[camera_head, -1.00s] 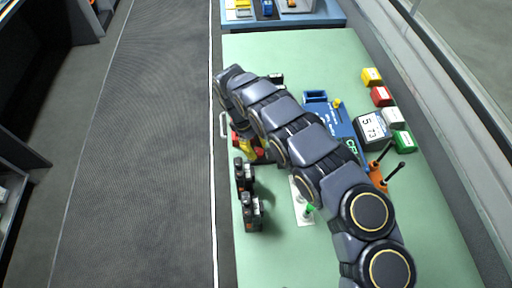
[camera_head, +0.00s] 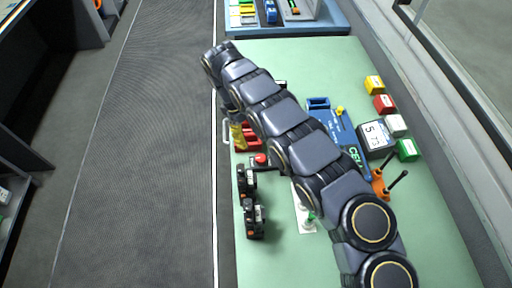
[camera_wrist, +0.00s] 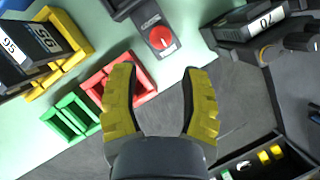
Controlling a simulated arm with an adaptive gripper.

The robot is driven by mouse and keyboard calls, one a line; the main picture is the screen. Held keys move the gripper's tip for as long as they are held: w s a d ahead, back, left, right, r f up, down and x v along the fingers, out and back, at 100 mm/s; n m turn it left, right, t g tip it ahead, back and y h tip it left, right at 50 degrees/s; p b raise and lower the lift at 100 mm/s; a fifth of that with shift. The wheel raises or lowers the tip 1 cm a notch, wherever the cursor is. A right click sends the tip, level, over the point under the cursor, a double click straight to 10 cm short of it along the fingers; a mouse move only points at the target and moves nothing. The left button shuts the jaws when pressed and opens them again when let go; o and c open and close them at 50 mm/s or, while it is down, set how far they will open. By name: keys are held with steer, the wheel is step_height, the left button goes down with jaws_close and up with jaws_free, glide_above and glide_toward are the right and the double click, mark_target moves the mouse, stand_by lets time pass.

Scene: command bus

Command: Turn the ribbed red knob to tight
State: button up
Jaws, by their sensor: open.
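The red knob (camera_wrist: 161,38) sits on a small dark panel with white lettering in the wrist view; its ribs and pointer direction are too small to read surely. In the head view the knob (camera_head: 260,159) shows near the left edge of the green table, below my arm. My gripper (camera_wrist: 158,70) has yellow padded fingers spread wide, with nothing between them. Its fingertips lie below the knob in the wrist view, apart from it. In the head view the yellow fingers (camera_head: 237,136) show just up and left of the knob.
In the wrist view, a red tray (camera_wrist: 145,92), a green tray (camera_wrist: 72,118) and a yellow tray (camera_wrist: 38,95) with black numbered devices lie left. A black device labelled 70 (camera_wrist: 258,28) stands right. Two black radios (camera_head: 254,218) stand below the knob in the head view.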

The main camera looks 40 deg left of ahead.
steer(key=shift+v, duration=2.1)
steer(key=shift+o, duration=1.4)
steer(key=m+g+y, duration=0.4)
steer(key=m+g, duration=0.1)
steer(key=m, duration=1.4)
glide_toward(261, 157)
steer(key=f, duration=0.2)
steer(key=x, duration=0.7)
steer(key=shift+s+d+f, duration=0.1)
steer(key=shift+s+f, duration=0.1)
steer(key=shift+s, duration=0.25)
jaws_close()
